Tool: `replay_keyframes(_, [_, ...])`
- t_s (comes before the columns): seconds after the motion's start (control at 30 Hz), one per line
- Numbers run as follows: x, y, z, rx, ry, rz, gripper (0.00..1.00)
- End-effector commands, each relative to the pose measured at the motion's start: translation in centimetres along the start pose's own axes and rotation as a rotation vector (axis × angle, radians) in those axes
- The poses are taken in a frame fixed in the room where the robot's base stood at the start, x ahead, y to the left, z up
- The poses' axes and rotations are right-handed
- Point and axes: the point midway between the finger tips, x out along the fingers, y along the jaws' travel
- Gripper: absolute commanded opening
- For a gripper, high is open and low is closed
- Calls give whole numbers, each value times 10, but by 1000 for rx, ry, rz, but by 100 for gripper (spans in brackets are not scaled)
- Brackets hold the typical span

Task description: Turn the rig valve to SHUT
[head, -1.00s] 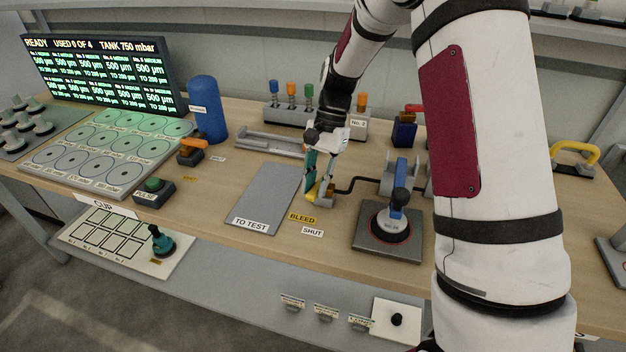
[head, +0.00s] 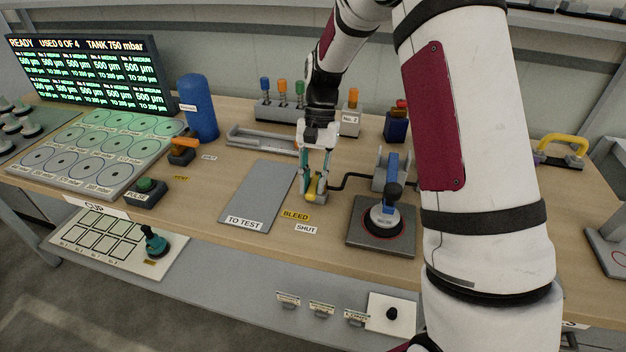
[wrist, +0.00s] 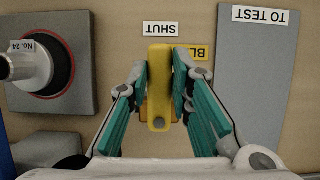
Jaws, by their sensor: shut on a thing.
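The rig valve has a yellow lever handle (wrist: 159,75), which lies between the teal fingers of my gripper (wrist: 161,88) in the wrist view. My gripper is shut on the handle, with a finger on each side. The handle's free end points at the white SHUT label (wrist: 160,28). The yellow BLEED label (wrist: 197,52) is beside that end, partly hidden by a finger. In the head view my gripper (head: 316,188) is low over the bench at the valve, and the handle (head: 311,190) shows only in part. The SHUT label (head: 306,229) and BLEED label (head: 295,215) lie in front.
The grey TO TEST plate (head: 257,195) lies left of the valve. A dark square base with a round cup fixture (head: 383,240) stands to the right. A black line runs from the valve to a grey block with a blue lever (head: 391,171). A blue cylinder (head: 198,108) stands behind left.

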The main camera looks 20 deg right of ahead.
Motion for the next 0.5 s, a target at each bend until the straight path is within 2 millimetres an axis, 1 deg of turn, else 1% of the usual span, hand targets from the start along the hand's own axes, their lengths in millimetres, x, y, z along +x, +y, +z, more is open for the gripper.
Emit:
replay_keyframes(0.03, [0, 0, 0, -5, 1, 1, 0])
replay_keyframes(0.07, [0, 0, 0, -5, 1, 1, 24])
replay_keyframes(0.1, [0, 0, 0, -5, 1, 1, 33])
replay_keyframes(0.13, [0, 0, 0, -4, 1, 1, 40])
replay_keyframes(0.4, [0, 0, 0, -1, 0, 1, 40])
replay_keyframes(0.5, [-3, 0, 0, -1, 2, 0, 40])
